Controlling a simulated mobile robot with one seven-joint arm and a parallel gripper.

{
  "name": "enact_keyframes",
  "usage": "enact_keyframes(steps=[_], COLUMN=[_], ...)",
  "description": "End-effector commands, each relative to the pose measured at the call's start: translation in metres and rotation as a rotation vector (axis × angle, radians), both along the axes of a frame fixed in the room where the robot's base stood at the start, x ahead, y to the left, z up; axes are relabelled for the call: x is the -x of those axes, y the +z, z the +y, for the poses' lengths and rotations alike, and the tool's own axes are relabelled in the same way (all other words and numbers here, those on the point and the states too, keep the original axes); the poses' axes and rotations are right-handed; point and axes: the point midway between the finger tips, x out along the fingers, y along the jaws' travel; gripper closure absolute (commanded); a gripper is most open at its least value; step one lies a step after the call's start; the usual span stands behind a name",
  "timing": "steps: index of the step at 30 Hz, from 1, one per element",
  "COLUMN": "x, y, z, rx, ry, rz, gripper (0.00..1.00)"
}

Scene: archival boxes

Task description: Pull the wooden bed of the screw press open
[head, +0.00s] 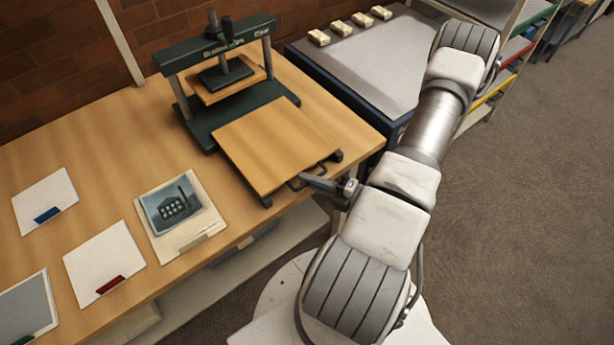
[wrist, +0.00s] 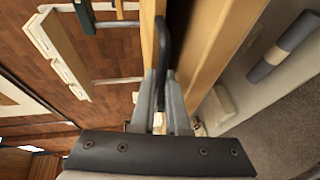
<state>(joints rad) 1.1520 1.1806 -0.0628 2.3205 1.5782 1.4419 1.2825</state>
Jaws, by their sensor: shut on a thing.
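The dark green screw press (head: 205,125) stands at the back of the wooden bench. Its flat wooden bed (head: 272,145) lies in front of the press frame on dark rails, reaching near the bench's front edge. A dark handle (head: 296,184) is on the bed's front edge. My gripper (head: 304,179) is at that handle, reaching in from the right. In the wrist view my gripper (wrist: 162,95) is shut on the black handle (wrist: 163,45), with the fingers on either side of it. The fingertips are small and partly hidden in the head view.
A framed picture card (head: 180,213) and white sheets (head: 104,262) with coloured tabs lie on the bench (head: 110,150) to the left. A dark cabinet with a grey perforated top (head: 375,60) stands to the right, bearing several small cream blocks. Open floor (head: 530,190) lies on the right.

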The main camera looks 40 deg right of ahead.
Motion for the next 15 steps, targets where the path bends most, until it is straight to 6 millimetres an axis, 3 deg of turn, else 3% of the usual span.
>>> enact_keyframes(steps=[4, 5, 6, 10, 15], x=[-0.0006, -0.0006, -0.0006, -0.0006, -0.0006], y=[0.001, 0.001, 0.001, 0.0007, 0.0003], z=[-0.0003, -0.0003, -0.0004, -0.0002, -0.0002], rx=[0.0, 0.0, 0.0, 0.0, 0.0], ry=[0.0, 0.0, 0.0, 0.0, 0.0], rz=[-0.003, -0.003, -0.003, -0.002, -0.001], gripper=[1.0, 0.86, 0.79, 0.58, 0.58])
